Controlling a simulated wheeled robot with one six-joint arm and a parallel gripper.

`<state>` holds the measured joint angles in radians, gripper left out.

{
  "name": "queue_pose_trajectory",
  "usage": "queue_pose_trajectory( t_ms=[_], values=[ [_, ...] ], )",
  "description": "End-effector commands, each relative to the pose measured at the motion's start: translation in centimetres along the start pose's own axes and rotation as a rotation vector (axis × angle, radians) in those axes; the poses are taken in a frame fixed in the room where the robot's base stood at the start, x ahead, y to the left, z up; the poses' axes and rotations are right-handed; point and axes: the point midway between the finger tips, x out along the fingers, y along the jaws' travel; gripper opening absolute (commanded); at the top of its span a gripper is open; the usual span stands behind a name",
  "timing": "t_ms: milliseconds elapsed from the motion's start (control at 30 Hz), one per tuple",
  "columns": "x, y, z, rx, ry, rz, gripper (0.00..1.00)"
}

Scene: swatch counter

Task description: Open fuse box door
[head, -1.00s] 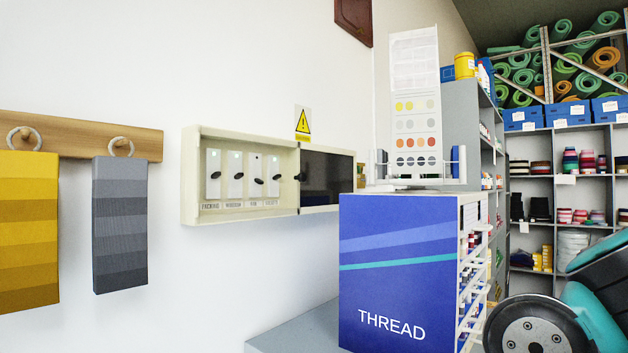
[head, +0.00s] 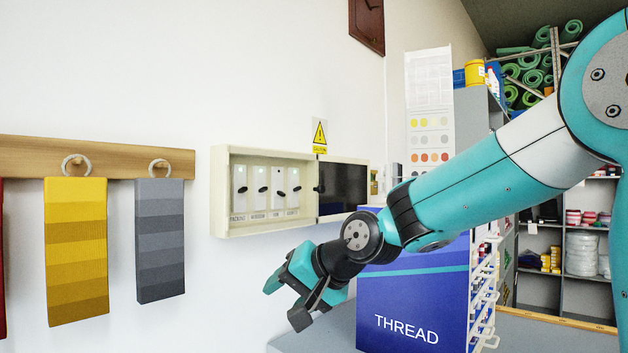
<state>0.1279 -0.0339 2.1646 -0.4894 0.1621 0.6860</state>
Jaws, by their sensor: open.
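The cream fuse box (head: 225,222) is fixed to the white wall, left of the middle in the head view. Its left part is open to view, showing several white switches with dark levers and labels below. A dark panel (head: 343,187), seemingly its door, covers the right part; a small dark knob sits at its left edge. Whether this door slides or is hinged I cannot tell. My gripper (head: 308,308) is open and empty, below the box and in front of it, apart from it. My wrist partly hides the gripper.
A blue THREAD cabinet (head: 412,310) stands on the grey counter (head: 312,338), behind my forearm. Yellow (head: 77,250) and grey (head: 160,240) swatches hang from a wooden rail (head: 30,155) at left. A warning sign (head: 319,133) is above the box. Wall between swatches and box is clear.

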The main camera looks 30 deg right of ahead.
Motion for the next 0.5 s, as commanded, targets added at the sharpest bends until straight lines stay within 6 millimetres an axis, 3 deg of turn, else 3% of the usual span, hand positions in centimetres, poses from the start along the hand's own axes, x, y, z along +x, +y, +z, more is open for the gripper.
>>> queue_pose_trajectory(
  t_ms=[33, 100, 200, 300, 400, 500],
  values=[
    [-1.0, -0.3, -6.5, 0.15, 0.14, -0.043, 0.54],
    [-2.5, 0.2, -13.7, 0.332, 0.312, -0.133, 0.54],
    [-5.4, 1.4, -21.5, 0.522, 0.5, -0.269, 0.54],
    [-8.0, 2.6, -26.4, 0.638, 0.617, -0.38, 0.54],
    [-9.5, 3.2, -28.8, 0.693, 0.674, -0.447, 0.54],
    [-9.4, 3.2, -29.9, 0.71, 0.687, -0.469, 0.54]
  ],
)
